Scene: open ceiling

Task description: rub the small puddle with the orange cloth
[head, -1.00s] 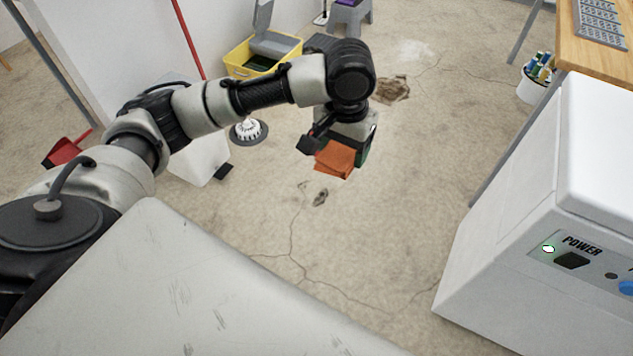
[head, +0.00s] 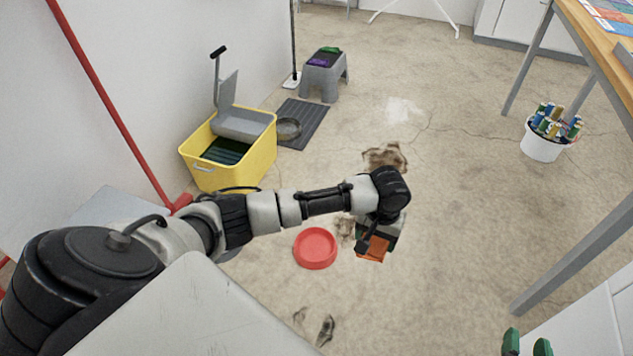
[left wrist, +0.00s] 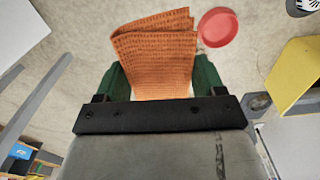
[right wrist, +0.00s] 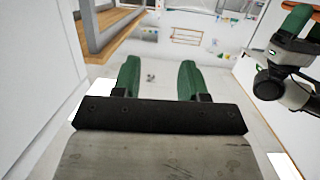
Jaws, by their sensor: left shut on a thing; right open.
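My left gripper (head: 377,240) is shut on the folded orange cloth (head: 372,248) and holds it over the floor. In the left wrist view the cloth (left wrist: 155,55) sticks out between the green fingers. Brown stains mark the floor: a larger one (head: 386,157) beyond the gripper, one (head: 344,229) just left of it, and small dark marks (head: 325,330) nearer me. A pale patch (head: 403,110) lies farther back. I cannot tell which mark is the small puddle. My right gripper (head: 527,346) is open and empty at the lower right; its spread fingers show in the right wrist view (right wrist: 159,80).
A red dish (head: 315,248) lies on the floor left of the cloth. A yellow bucket (head: 230,150), a dark mat (head: 300,122) and a grey stool (head: 323,76) stand at the left. A white bucket (head: 543,140) and a wooden table (head: 600,35) are at the right.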

